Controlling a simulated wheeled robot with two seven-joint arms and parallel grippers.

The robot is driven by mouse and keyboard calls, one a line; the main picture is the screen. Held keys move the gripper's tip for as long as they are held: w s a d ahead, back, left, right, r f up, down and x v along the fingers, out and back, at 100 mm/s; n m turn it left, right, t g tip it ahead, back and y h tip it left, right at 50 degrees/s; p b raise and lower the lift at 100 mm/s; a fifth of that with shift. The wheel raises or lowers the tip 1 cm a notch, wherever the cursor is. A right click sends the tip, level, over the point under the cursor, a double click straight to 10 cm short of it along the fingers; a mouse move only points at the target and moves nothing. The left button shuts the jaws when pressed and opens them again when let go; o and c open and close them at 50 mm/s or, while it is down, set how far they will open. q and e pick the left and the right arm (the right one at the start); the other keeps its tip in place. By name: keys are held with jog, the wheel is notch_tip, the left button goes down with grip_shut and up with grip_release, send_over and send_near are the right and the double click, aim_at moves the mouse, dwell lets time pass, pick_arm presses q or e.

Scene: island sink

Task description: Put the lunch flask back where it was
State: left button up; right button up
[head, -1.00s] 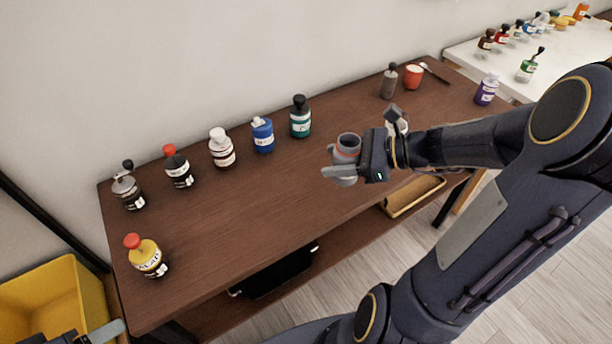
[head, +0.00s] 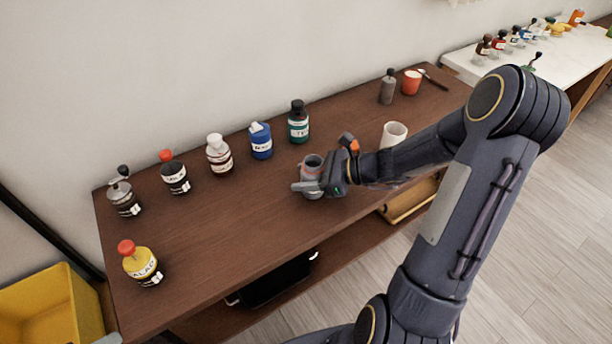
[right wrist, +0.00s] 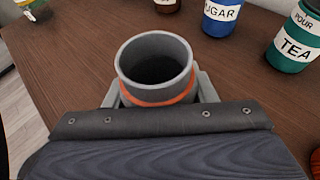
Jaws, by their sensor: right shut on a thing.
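The lunch flask (head: 311,163) is a grey, open-topped cylinder with an orange ring. My right gripper (head: 310,188) is shut on it near the front half of the brown table. In the right wrist view the flask (right wrist: 154,68) stands upright between the fingers, its dark inside showing. I cannot tell whether its base touches the table. Only a grey tip of what looks like my left gripper (head: 109,339) shows at the bottom left edge; its jaws are out of the picture.
The brown table (head: 215,235) is bare left of the flask. Behind it stand a green TEA bottle (head: 298,122), a blue sugar bottle (head: 261,141) and several others. A yellow bottle (head: 141,264) stands at the left end. A white mug (head: 393,134) stands to the right.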

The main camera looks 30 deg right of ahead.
jog(key=shift+f, duration=0.15)
jog(key=o, duration=1.1)
jog(key=shift+c, duration=0.2)
